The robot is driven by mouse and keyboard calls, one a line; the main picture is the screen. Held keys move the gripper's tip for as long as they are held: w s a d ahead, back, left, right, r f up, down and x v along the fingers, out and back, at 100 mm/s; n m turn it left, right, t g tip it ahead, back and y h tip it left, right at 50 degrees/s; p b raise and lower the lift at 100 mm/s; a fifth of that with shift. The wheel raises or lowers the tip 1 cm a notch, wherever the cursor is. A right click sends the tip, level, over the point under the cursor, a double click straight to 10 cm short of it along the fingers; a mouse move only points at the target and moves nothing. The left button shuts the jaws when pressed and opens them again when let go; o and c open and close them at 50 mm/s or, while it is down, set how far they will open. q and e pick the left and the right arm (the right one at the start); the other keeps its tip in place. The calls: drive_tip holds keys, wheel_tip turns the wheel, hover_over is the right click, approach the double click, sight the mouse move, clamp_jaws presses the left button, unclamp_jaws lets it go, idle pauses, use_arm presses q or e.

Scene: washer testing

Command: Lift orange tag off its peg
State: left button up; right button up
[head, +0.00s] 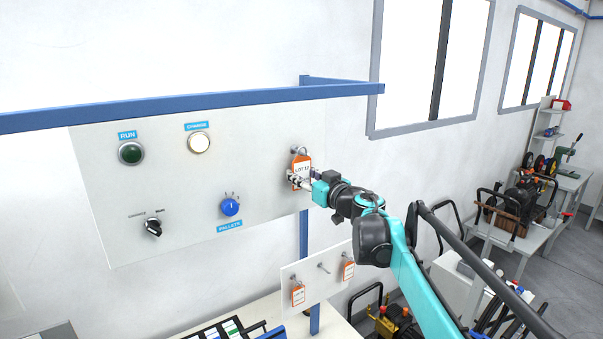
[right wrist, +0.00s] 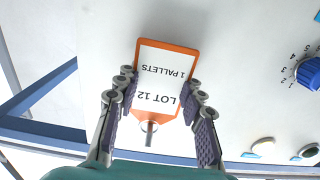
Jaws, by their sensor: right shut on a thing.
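The orange-edged tag (head: 302,164) has a white face reading LOT 12 and a metal ring at its top. It is at the right end of the grey upright panel, its ring at a small peg (head: 294,150); I cannot tell whether the ring still bears on the peg. My right gripper (head: 298,180) is shut on the tag. In the right wrist view, the tag (right wrist: 165,62) shows upside down between the two fingers of the right gripper (right wrist: 161,84), and its ring shows below. My left gripper is not in view.
The panel (head: 255,150) carries a green button (head: 131,153), a white button (head: 199,143), a black switch (head: 153,228) and a blue knob (head: 230,207). A blue rail (head: 200,105) runs above. A lower board (head: 320,262) holds two more orange tags beside a bare peg (head: 323,267).

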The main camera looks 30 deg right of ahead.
sight(303, 173)
drive_tip(key=shift+w+r, duration=0.1)
drive_tip(key=shift+r, duration=0.05)
drive_tip(key=shift+c, duration=0.4)
drive_tip(key=shift+d, duration=0.1)
drive_tip(key=shift+s, duration=0.35)
clamp_jaws()
drive_tip(key=shift+s+d+r, duration=0.1)
drive_tip(key=shift+s+d, duration=0.05)
drive_tip(key=shift+s, duration=1.25)
drive_tip(key=shift+s+r, duration=0.15)
drive_tip(key=shift+s, duration=0.85)
drive_tip(key=shift+s+p, duration=0.3)
drive_tip(key=shift+s, duration=0.9)
drive_tip(key=shift+w, duration=0.1)
